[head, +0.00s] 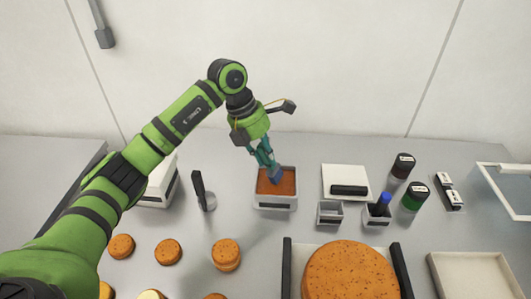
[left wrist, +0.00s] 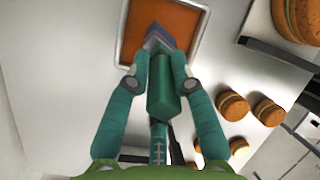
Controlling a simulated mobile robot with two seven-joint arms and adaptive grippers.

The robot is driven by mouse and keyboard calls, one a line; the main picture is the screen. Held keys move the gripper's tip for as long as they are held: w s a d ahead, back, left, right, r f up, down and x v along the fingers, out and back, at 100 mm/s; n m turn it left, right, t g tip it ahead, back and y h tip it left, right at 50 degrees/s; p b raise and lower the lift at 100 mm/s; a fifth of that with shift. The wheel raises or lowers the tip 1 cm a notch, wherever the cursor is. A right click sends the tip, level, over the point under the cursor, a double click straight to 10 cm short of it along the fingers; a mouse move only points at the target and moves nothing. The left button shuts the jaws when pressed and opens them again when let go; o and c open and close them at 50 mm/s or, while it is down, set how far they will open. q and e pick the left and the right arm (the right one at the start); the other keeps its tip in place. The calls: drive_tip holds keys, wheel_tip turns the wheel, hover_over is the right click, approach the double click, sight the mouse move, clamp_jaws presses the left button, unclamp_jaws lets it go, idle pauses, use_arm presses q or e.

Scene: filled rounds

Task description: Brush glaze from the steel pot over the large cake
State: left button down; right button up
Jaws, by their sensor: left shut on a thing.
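My left gripper (head: 262,157) is shut on a brush, whose blue-grey head (head: 275,176) is over or in the steel pot (head: 276,205). The pot is square and holds orange-brown glaze. In the left wrist view my left gripper (left wrist: 156,86) has its fingers on either side of the green brush handle (left wrist: 165,92), and the brush head points at the pot's glaze. How deep the tip sits cannot be told. The large cake (head: 348,275) is round, orange-brown and speckled, at the front right of the pot, between two dark rails. My right gripper is not in view.
Several small filled rounds (head: 226,255) stand at the front left. A dark upright tool (head: 199,188) stands left of the pot. Right of it are a small grey holder (head: 330,213), a blue-topped item (head: 382,203), dark jars (head: 414,199) and an empty tray (head: 470,275).

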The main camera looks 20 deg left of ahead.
use_arm(q)
drive_tip(key=shift+f+b, duration=0.45)
drive_tip(key=shift+f, duration=0.15)
idle(1.6)
drive_tip(key=shift+r+p, duration=2.3)
drive_tip(key=shift+r, duration=1.3)
